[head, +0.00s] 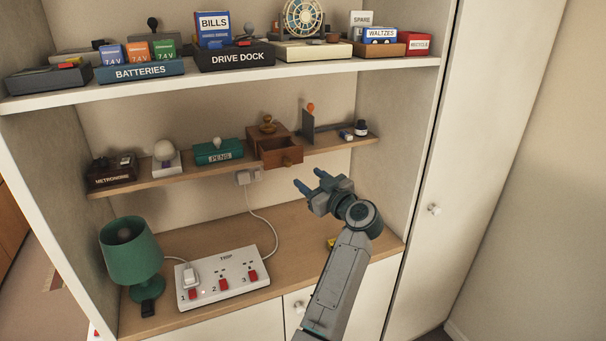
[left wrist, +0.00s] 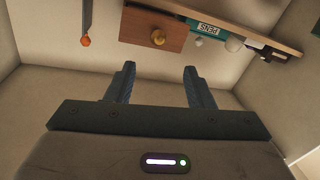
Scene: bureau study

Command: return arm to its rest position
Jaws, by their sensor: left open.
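My left gripper (head: 312,181) is raised over the right part of the wooden desk surface, in front of the bureau's back wall. Its two blue fingers are apart with nothing between them. In the left wrist view the open fingers (left wrist: 159,85) point at the bare back wall, below the small shelf. My left arm reaches in from the bottom of the head view. My right gripper is not in view.
A middle shelf (head: 210,176) holds a wooden box with an open drawer (head: 282,157) close to my gripper. A power strip (head: 222,277) and green lamp (head: 131,250) stand on the desk (head: 200,240). A small yellow thing (head: 331,242) lies beside my arm. A tall cabinet door (head: 470,150) is at right.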

